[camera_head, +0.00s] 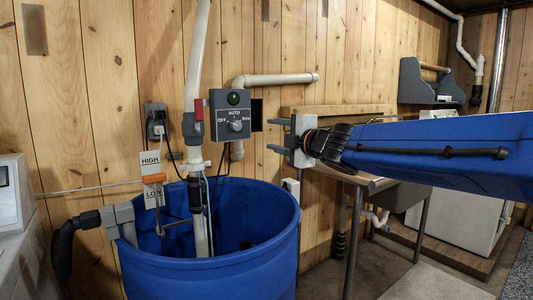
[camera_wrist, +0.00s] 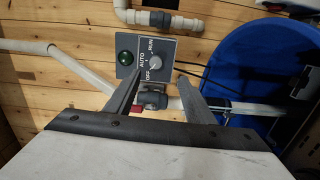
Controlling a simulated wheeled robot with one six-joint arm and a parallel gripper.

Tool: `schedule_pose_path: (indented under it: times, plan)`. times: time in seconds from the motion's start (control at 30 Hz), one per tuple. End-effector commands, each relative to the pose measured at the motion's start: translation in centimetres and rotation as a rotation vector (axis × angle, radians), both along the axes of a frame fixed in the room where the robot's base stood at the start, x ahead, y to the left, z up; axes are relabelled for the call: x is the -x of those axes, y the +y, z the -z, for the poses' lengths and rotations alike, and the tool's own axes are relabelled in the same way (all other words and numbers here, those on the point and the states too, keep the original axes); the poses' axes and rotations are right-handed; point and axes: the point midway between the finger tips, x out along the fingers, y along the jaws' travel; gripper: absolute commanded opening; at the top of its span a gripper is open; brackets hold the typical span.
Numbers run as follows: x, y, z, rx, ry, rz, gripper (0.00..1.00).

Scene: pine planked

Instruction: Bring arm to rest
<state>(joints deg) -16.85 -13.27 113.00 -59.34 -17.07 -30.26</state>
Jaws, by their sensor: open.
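My gripper (camera_head: 271,136) reaches in from the right in the head view, on my blue arm. Its two fingers are apart, with nothing between them. It points left, to the right of a grey control box (camera_head: 217,103) on the plank wall. In the wrist view, my gripper (camera_wrist: 158,74) has its fingers spread in front of the box (camera_wrist: 137,47), apart from it as far as I can tell. The box has a green lamp (camera_head: 233,98) and a grey knob (camera_head: 235,125) marked OFF, AUTO and RUN. The knob's setting is too small to tell.
A large blue barrel (camera_head: 210,274) stands below the box, with white pipes (camera_head: 197,60) rising from it. A HIGH/LOW level gauge (camera_head: 152,178) is at its left. A wooden-edged bench (camera_head: 378,184) is under my arm. A grey wall shelf (camera_head: 417,83) hangs behind it.

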Motion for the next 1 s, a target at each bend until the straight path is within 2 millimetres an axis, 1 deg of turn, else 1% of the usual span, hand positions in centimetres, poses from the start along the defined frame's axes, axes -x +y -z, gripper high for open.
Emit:
schedule_pose_path:
  times: [0.03, 0.07, 0.1, 0.17, 0.2, 0.27, 0.3, 0.37, 0.4, 0.47, 0.5, 0.57, 0.6, 0.67, 0.7, 0.73, 0.77, 0.8, 0.87, 0.9, 1.0]
  plan:
    - [0.4, -1.6, 0.3, -0.028, 0.027, 0.041, 0.49]
    - [0.6, -2.7, 0.7, -0.05, 0.051, 0.075, 0.49]
    - [1.0, -4.5, 1.4, -0.086, 0.089, 0.126, 0.49]
    - [1.9, -7.5, 2.8, -0.15, 0.158, 0.213, 0.49]
    - [2.7, -9.6, 4.0, -0.197, 0.208, 0.275, 0.49]
    - [4.1, -12.4, 6.0, -0.266, 0.283, 0.366, 0.49]
    - [5.2, -14.3, 7.4, -0.313, 0.332, 0.424, 0.49]
    - [6.9, -16.7, 9.5, -0.381, 0.406, 0.507, 0.49]
    - [8.3, -18.2, 11.0, -0.427, 0.454, 0.561, 0.49]
    - [10.4, -20.2, 13.3, -0.494, 0.526, 0.64, 0.49]
    - [11.9, -21.3, 14.9, -0.538, 0.573, 0.69, 0.49]
    - [14.2, -22.9, 17.3, -0.603, 0.646, 0.765, 0.49]
    - [15.9, -23.7, 18.9, -0.646, 0.696, 0.813, 0.49]
    - [18.5, -24.8, 21.4, -0.711, 0.768, 0.883, 0.49]
    - [20.3, -25.3, 23.0, -0.754, 0.817, 0.929, 0.49]
    - [21.6, -25.6, 24.2, -0.783, 0.854, 0.963, 0.49]
    - [23.1, -25.9, 25.3, -0.815, 0.891, 0.996, 0.49]
    - [24.9, -26.1, 26.9, -0.855, 0.942, 1.038, 0.49]
    - [27.7, -26.2, 29.1, -0.912, 1.015, 1.101, 0.49]
    - [29.4, -26.2, 30.5, -0.948, 1.062, 1.137, 0.49]
    - [33.2, -25.8, 33.2, -1.021, 1.164, 1.214, 0.49]
